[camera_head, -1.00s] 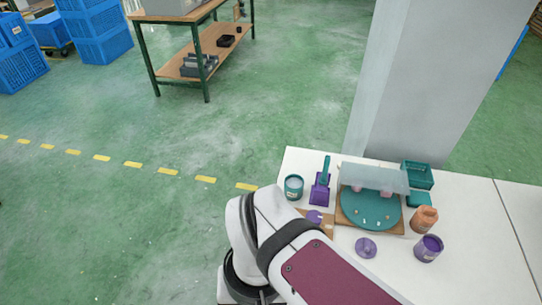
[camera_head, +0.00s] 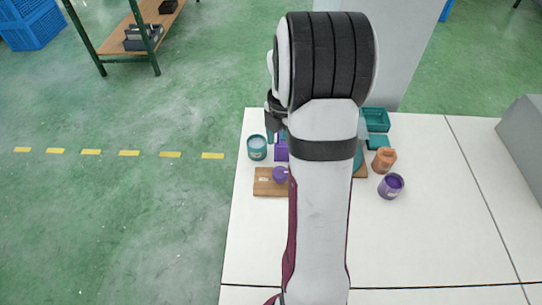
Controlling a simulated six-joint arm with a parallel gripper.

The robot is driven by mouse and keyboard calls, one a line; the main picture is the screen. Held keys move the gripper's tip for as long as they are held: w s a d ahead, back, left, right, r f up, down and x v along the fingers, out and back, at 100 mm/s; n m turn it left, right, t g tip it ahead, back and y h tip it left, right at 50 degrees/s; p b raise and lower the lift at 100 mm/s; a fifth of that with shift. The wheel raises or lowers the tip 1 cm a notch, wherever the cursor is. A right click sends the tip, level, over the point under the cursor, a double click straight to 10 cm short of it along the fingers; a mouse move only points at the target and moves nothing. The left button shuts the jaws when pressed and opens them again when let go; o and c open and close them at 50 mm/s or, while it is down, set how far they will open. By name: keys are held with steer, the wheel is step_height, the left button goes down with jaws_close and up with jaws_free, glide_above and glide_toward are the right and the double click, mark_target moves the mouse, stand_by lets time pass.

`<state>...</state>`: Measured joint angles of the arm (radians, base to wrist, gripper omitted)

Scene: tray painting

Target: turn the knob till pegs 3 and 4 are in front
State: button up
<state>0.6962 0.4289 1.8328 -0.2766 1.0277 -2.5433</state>
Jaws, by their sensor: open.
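A purple knob (camera_head: 280,174) stands on a wooden plate (camera_head: 266,188) left of my forearm. The teal turntable (camera_head: 358,156) is almost wholly hidden behind my arm, with only a sliver at its right edge showing. Its pegs and their numbers cannot be seen. A dark part of my gripper (camera_head: 275,113) shows at the left of my arm, above the knob in the picture and apart from it. It is open, though its fingertips are mostly hidden, and I see nothing held in it.
A teal cup (camera_head: 257,147) stands left of a purple scoop (camera_head: 281,150), partly covered. Right of my arm are a teal tray (camera_head: 376,119), a small teal block (camera_head: 379,143), an orange jar (camera_head: 384,160) and a purple cup (camera_head: 391,186). The table (camera_head: 440,230) is clear at front right.

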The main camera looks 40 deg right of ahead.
step_height(320, 180, down, 10)
steer(key=shift+f, duration=0.2)
jaws_close()
stand_by(0.4)
